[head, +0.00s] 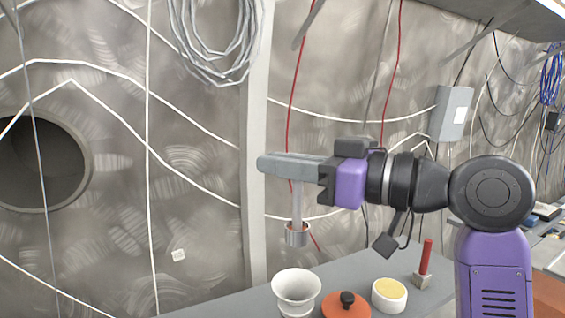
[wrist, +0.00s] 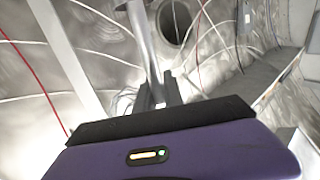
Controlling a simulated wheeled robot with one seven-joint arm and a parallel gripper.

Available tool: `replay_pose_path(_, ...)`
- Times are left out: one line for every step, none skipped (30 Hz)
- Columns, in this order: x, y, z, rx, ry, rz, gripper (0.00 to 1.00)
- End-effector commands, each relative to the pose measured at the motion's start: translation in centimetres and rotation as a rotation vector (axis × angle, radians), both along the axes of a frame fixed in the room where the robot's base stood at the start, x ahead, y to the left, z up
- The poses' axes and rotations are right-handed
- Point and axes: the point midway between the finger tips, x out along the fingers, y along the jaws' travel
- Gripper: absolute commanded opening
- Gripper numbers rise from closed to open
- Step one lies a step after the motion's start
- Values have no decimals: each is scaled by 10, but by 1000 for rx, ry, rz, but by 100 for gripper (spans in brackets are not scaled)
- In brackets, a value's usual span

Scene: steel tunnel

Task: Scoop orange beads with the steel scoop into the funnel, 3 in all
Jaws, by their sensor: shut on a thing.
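My gripper (head: 284,164) is shut on the upright handle of the steel scoop (head: 297,204). The scoop hangs down, with its small round cup at the lower end. In the picture the cup is above the white funnel (head: 296,288), with a gap between them; depth is hard to judge. The wrist view shows the scoop handle (wrist: 143,40) between my fingers (wrist: 157,94).
On the grey bench (head: 245,298), right of the funnel, are an orange lid-like thing with a black knob (head: 347,299), a white bowl with a pale yellow top (head: 389,294) and a red-handled tool (head: 425,258) on a small block. The metal wall with cables stands behind.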

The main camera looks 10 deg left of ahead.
Motion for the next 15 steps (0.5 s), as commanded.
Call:
replay_pose_path(-1,0,0,-5,-9,0,0)
replay_pose_path(-2,1,-1,-8,-16,0,0)
replay_pose_path(-3,1,-1,-14,-28,-1,0)
replay_pose_path(-4,2,-1,-17,-36,-1,0)
replay_pose_path(-6,2,-2,-22,-47,-1,0)
replay_pose_path(-7,3,-2,-30,-62,-1,0)
replay_pose_path(-9,4,-2,-36,-75,-1,0)
replay_pose_path(-10,5,-3,-42,-87,-1,0)
replay_pose_path(-12,6,-4,-51,-104,-1,0)
replay_pose_path(-14,7,-5,-58,-118,-1,0)
replay_pose_path(-16,7,-5,-65,-132,-1,0)
replay_pose_path(-18,8,-6,-75,-152,-1,0)
replay_pose_path(-19,9,-6,-81,-166,-1,0)
replay_pose_path(-21,10,-7,-89,-181,-1,0)
replay_pose_path(-23,11,-7,-97,-200,-1,0)
